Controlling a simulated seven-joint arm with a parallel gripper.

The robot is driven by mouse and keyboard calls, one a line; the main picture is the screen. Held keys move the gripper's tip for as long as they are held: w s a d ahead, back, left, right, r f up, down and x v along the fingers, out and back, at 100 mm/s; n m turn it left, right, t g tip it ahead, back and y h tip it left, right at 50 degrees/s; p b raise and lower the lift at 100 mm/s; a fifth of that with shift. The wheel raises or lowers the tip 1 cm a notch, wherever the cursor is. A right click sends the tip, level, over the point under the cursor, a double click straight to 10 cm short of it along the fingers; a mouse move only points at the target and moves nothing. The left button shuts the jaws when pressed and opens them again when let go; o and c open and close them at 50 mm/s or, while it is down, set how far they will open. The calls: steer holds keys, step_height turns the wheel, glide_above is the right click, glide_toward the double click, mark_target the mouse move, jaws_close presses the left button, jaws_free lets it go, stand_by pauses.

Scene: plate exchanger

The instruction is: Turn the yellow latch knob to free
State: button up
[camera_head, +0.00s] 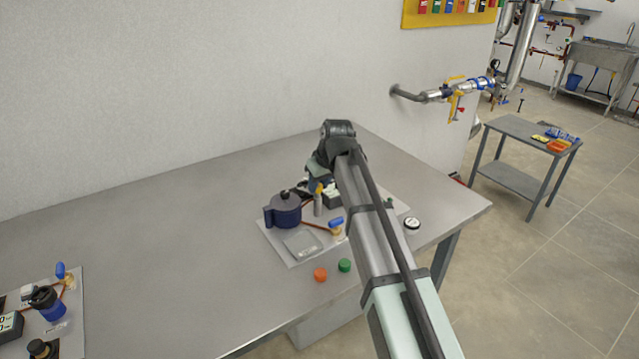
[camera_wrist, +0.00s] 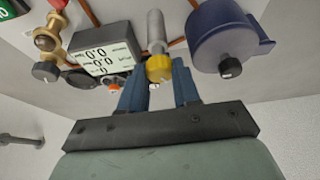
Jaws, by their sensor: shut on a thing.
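The yellow latch knob (camera_wrist: 159,69) sits at the end of a grey cylinder (camera_wrist: 155,28) in the wrist view. My gripper (camera_wrist: 160,78) has its two blue fingers on either side of the knob and is shut on it. In the head view the knob shows as a small yellow spot (camera_head: 319,188) on top of the upright grey cylinder (camera_head: 318,205). My arm covers part of the area to its right, and the gripper is mostly hidden there. I cannot tell the knob's turn angle.
A dark blue pot-like vessel (camera_head: 286,212) stands close beside the cylinder. A meter with a digital display (camera_wrist: 103,56) and brass fittings (camera_wrist: 55,40) are on the cylinder's other side. Orange (camera_head: 320,274) and green (camera_head: 345,265) caps lie on the table (camera_head: 180,220). The table's left middle is clear.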

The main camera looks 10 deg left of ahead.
steer(key=m, duration=0.2)
steer(key=m+t+h, duration=0.1)
steer(key=m, duration=0.1)
steer(key=shift+s+a+m+h, duration=0.1)
steer(key=shift+a+m+h, duration=0.05)
steer(key=shift+m+h, duration=0.15)
steer(key=m+h, duration=0.1)
steer(key=m, duration=0.3)
steer(key=shift+a+h, duration=0.1)
steer(key=shift+h, duration=0.3)
steer(key=shift+m, duration=0.4)
steer(key=o, duration=1)
steer(key=shift+o, duration=0.2)
steer(key=v, duration=1.3)
steer(key=shift+s+r, duration=0.3)
